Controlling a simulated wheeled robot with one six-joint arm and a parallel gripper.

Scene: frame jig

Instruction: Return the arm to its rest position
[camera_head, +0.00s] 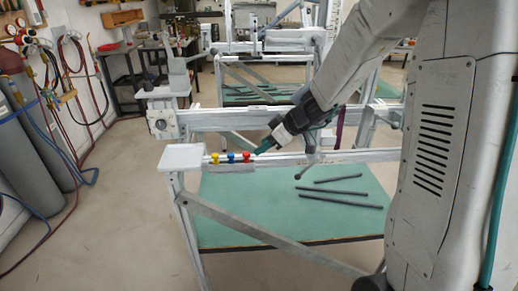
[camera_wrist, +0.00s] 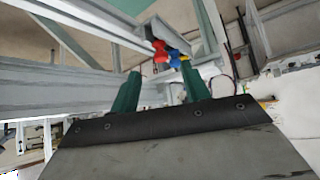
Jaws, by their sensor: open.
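My gripper (camera_head: 268,145) is in the head view, above the near rail of the frame jig, a little to the right of three small knobs or pegs. In the wrist view its two green fingers (camera_wrist: 160,92) stand apart with nothing held between them. My arm reaches in from the right of the head view. The red peg (camera_head: 247,157), blue peg (camera_head: 231,157) and yellow peg (camera_head: 215,158) stand in a row at the rail's left end. The red peg (camera_wrist: 160,50) and blue peg (camera_wrist: 175,55) also show beyond the fingertips in the wrist view.
The jig's rails (camera_head: 330,157) run across below and behind my gripper. A green board (camera_head: 230,220) lies lower down, with several dark rods (camera_head: 340,198) on it. Grey gas cylinders (camera_head: 35,140) and hoses stand at the left wall.

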